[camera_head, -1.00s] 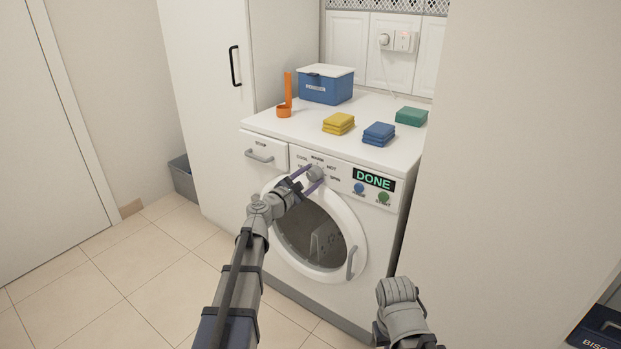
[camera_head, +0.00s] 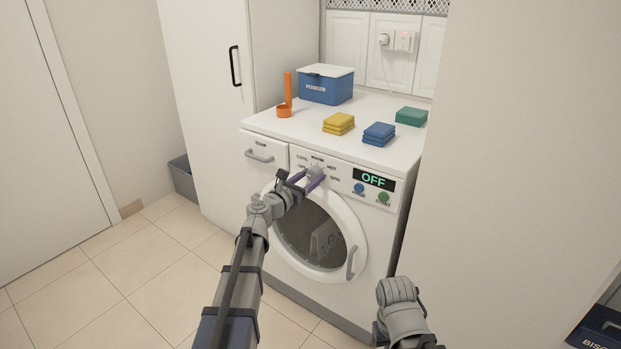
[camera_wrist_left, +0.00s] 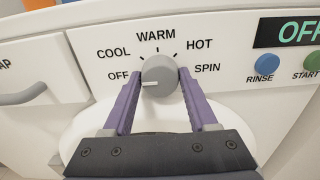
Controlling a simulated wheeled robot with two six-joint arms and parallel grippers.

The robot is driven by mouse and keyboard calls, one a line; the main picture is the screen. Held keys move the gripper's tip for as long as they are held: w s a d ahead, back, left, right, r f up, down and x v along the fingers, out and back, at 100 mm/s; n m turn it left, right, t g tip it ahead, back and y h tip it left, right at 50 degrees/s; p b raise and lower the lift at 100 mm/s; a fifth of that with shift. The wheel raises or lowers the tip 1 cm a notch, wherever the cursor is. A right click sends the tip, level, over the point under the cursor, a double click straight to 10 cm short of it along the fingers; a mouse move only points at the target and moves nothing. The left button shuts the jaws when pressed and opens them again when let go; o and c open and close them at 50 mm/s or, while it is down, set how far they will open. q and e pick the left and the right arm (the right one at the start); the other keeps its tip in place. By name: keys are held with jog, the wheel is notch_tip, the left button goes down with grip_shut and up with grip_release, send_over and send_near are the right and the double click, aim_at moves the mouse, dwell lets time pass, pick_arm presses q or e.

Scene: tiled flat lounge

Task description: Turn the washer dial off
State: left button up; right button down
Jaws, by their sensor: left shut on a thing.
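The washer (camera_head: 282,158) stands in the middle of the head view, its door closed. Its grey dial (camera_head: 315,173) sits on the front panel and also shows in the left wrist view (camera_wrist_left: 160,76). The dial's white pointer faces left, a little below the OFF label. The display (camera_head: 374,181) reads OFF in green. My left gripper (camera_head: 312,180) is shut on the dial, with one purple finger (camera_wrist_left: 160,88) on each side. My right arm shows at the lower right of the head view; its fingertips are not visible.
Rinse (camera_wrist_left: 265,63) and start (camera_wrist_left: 312,61) buttons lie right of the dial. A drawer (camera_head: 264,151) is at left. On top are a blue box (camera_head: 326,88), an orange holder (camera_head: 284,108) and folded cloths (camera_head: 339,124). A wall (camera_head: 520,150) borders the right.

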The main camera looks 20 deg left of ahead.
dwell(0.5)
pick_arm(q)
jog(key=o, duration=1.4)
jog(key=v, duration=0.8)
